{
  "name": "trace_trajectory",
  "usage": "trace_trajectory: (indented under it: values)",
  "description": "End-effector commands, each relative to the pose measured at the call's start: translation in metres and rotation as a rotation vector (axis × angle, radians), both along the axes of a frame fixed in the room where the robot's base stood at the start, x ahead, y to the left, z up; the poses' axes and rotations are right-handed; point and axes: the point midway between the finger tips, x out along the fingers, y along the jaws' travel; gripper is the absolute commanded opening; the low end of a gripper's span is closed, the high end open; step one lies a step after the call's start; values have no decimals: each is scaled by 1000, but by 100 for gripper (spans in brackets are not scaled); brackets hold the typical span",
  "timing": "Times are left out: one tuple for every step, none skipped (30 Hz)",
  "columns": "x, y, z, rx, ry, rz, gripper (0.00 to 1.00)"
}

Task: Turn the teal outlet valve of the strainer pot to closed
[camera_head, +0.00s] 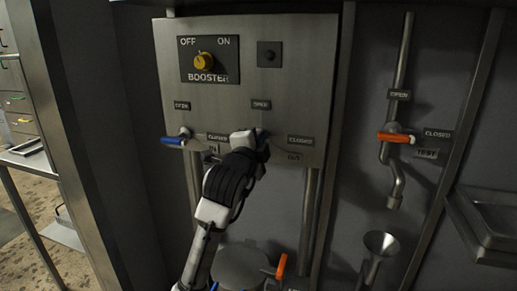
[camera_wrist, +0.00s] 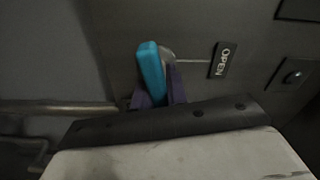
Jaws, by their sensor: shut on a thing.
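The teal valve handle (camera_wrist: 150,72) shows in the wrist view between the two purple fingers of my gripper (camera_wrist: 158,96), which is shut on it. The handle's tip stands out past the fingers. A label reading OPEN (camera_wrist: 221,60) lies to the right of the handle there. In the head view my gripper (camera_head: 262,140) is at the steel panel, over the outlet valve, and hides the teal handle. The OPEN label (camera_head: 261,104) is just above it. The CLOSED label (camera_head: 301,140) is to its right, with the OUT label (camera_head: 293,156) below. The handle's exact angle is hard to tell.
A blue-handled valve (camera_head: 175,140) marked IN is left of my gripper. A yellow booster knob (camera_head: 203,61) is above. An orange test valve (camera_head: 396,137) is at right, with a funnel (camera_head: 379,244) below. Another orange handle (camera_head: 281,267) is low, near my arm.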

Motion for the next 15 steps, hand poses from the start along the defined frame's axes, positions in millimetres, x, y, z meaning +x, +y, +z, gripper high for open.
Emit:
trace_trajectory:
  values:
    - [0,0,-3,33,-9,1,0]
    - [0,0,-3,54,-16,1,0]
    - [0,0,-3,79,-23,1,0]
    - [0,0,-4,95,-29,0,0]
    - [0,0,-4,111,-34,0,0]
    - [0,0,-4,131,-40,0,0]
    - [0,0,-4,145,-45,0,0]
    - [0,0,-3,158,-49,0,0]
    - [0,0,-3,173,-54,0,0]
    - [0,0,-3,184,-58,0,0]
    - [0,0,-3,194,-61,0,0]
    - [0,0,-3,203,-64,0,0]
    - [0,0,-3,211,-66,0,0]
    - [0,0,-3,217,-69,0,0]
    - [0,0,-3,224,-71,0,0]
